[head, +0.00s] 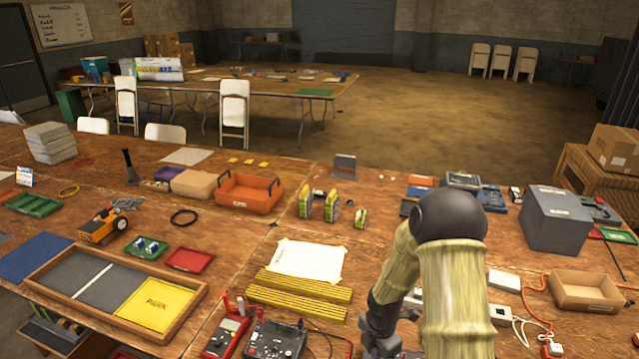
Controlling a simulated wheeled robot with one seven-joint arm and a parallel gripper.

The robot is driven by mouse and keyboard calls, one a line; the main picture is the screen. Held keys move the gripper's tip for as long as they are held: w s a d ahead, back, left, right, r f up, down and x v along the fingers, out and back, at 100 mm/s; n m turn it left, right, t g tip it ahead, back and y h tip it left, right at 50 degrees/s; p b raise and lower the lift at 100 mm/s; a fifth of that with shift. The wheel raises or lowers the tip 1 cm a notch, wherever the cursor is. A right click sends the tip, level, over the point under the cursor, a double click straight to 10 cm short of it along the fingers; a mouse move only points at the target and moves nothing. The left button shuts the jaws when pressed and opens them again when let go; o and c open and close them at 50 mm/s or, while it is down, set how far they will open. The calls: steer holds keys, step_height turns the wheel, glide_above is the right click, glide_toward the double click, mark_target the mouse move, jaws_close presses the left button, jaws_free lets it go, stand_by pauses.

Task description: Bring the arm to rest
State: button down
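My arm rises from the bottom edge of the head view, right of centre, in a tan sleeve. It bends at a dark round elbow, and its lower part comes down toward the table. My gripper (380,346) is at the bottom edge, dark and partly cut off by the frame. Its fingertips are not clearly visible, so I cannot tell whether it is open or shut, or whether it touches anything.
A red multimeter (228,333) and a black device (276,340) lie left of my gripper. Yellow striped bars (300,290) and a paper sheet (306,260) lie behind them. A cardboard tray (586,291), a power strip and cables are at right. A grey box (556,220) stands behind.

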steer(key=s+r+m+t, duration=0.1)
steer(key=s+r+m, duration=0.6)
steer(key=r+m, duration=0.3)
steer(key=s+r+m+t, duration=0.1)
steer(key=s+r+m, duration=0.6)
steer(key=r+m, duration=0.3)
steer(key=m, duration=0.3)
steer(key=shift+m, duration=0.4)
